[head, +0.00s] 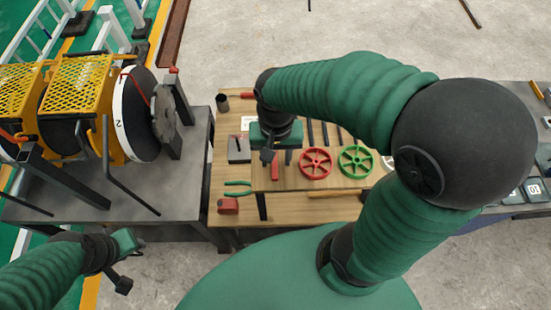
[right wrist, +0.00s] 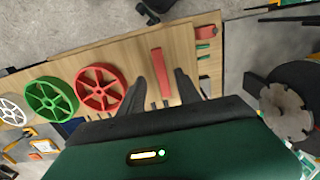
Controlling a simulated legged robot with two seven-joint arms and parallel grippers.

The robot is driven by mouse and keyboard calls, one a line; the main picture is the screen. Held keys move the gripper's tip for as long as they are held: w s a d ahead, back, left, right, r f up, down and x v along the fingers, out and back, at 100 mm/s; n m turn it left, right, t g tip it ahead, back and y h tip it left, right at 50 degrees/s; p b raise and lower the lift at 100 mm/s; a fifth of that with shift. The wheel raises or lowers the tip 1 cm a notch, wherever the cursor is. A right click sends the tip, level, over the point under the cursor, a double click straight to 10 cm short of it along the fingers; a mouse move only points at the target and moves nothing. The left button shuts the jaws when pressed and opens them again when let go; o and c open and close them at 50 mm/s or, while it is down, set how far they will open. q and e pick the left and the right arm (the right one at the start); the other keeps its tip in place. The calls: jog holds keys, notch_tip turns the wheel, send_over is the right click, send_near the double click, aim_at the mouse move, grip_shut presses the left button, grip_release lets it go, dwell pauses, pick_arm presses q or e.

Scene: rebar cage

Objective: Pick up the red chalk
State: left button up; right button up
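The red chalk (right wrist: 160,72) is a red stick lying on the wooden board, in the right wrist view. It lies between the fingers of my right gripper (right wrist: 161,80) as seen from the wrist. The fingers are apart, and I see no contact with the chalk. In the head view a short red piece (head: 275,171) shows just below the tip of my right gripper (head: 269,154), which hangs over the bench. My left gripper (head: 124,270) is at the lower left, away from the chalk; its finger opening is unclear.
A red wheel (head: 315,163) and a green wheel (head: 355,161) lie right of the chalk. Green-handled pliers (head: 238,188) and a red box-like tool (head: 228,205) lie to its left. A grey table (head: 190,180) with cable reels stands at the left.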

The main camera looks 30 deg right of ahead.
jog(key=shift+s+f, duration=0.25)
jog(key=shift+f, duration=0.25)
jog(key=shift+s+a+f, duration=0.1)
jog(key=shift+a, duration=0.4)
jog(key=shift+c, duration=0.3)
jog(key=shift+w+a, duration=0.15)
jog(key=shift+w, duration=0.1)
jog(key=c, duration=0.5)
jog(key=shift+c, duration=1)
jog(key=shift+s+d, duration=0.1)
jog(key=shift+d, duration=0.4)
grip_shut()
jog(key=shift+a, duration=0.1)
